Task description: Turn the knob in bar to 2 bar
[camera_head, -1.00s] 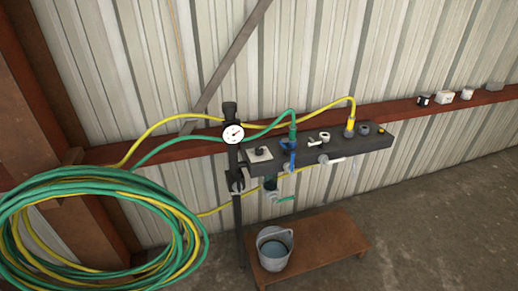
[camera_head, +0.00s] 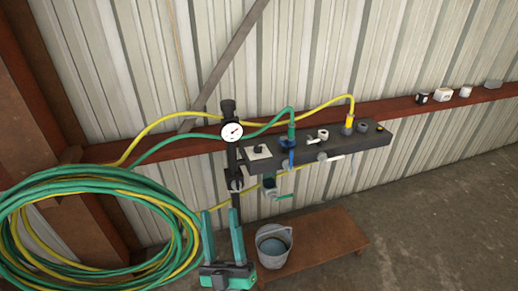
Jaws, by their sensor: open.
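A black knob (camera_head: 259,148) sits on a white square plate (camera_head: 251,154) at the left end of a dark bar-shaped panel. Any markings on the plate are too small to read. A round white dial gauge (camera_head: 232,132) stands on a black post just left of the plate. Another dark fitting (camera_head: 234,182) is on the post below the gauge.
Green and yellow hoses are coiled (camera_head: 95,235) at left and run to the dark panel (camera_head: 372,138). The panel carries a blue valve (camera_head: 288,142) and a white lever (camera_head: 318,136). A bucket (camera_head: 272,258) stands on a low brown platform (camera_head: 325,245). Cups (camera_head: 444,95) stand on the red rail.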

